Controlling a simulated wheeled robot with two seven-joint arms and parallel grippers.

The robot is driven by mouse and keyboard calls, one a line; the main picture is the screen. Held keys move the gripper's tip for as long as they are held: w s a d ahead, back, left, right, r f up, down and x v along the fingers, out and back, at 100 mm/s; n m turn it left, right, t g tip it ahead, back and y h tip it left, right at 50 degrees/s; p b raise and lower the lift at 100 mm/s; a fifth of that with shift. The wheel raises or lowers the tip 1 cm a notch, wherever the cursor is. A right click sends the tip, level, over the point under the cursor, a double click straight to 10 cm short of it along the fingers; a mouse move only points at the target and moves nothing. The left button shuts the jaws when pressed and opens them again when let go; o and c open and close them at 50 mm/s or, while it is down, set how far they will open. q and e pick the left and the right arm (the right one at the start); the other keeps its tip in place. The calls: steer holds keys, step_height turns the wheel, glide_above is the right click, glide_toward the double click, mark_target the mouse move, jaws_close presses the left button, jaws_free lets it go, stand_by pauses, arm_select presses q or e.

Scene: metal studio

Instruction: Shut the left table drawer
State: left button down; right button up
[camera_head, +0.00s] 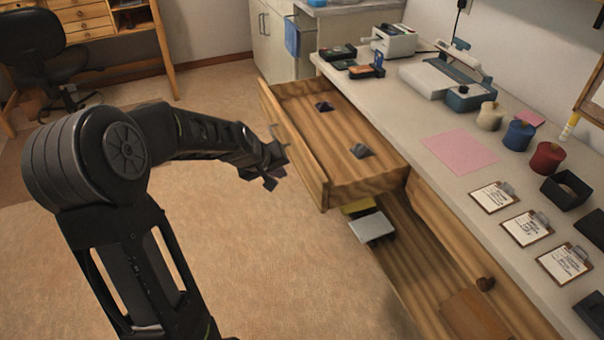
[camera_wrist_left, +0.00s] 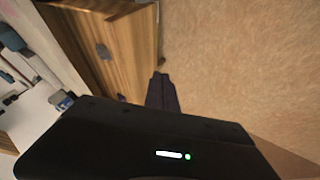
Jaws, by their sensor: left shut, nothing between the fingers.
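The left table drawer (camera_head: 314,183) is wooden and pulled well out from under the worktop in the head view. Two small dark objects lie in it. My left gripper (camera_head: 277,181) is shut and empty, just in front of the drawer's front panel, close to its handle (camera_head: 281,150); I cannot tell whether they touch. In the left wrist view my shut fingers (camera_wrist_left: 161,78) are beside the wooden drawer (camera_wrist_left: 125,45). My right gripper is in neither view.
The worktop (camera_head: 430,195) holds clipboards, spools, a pink sheet (camera_head: 460,151) and machines. A second drawer with a round knob (camera_head: 485,284) is shut. The floor left of the drawer is clear.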

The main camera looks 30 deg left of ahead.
arm_select(q)
steer(key=w+f, duration=0.2)
steer(key=w+d+f, duration=0.1)
steer(key=w+f, duration=0.1)
steer(key=w, duration=0.1)
steer(key=w+d+f+p, duration=0.1)
steer(key=w, duration=0.1)
steer(key=shift+w+f, duration=0.3)
steer(key=shift+f, duration=0.1)
steer(key=shift+w+d, duration=0.1)
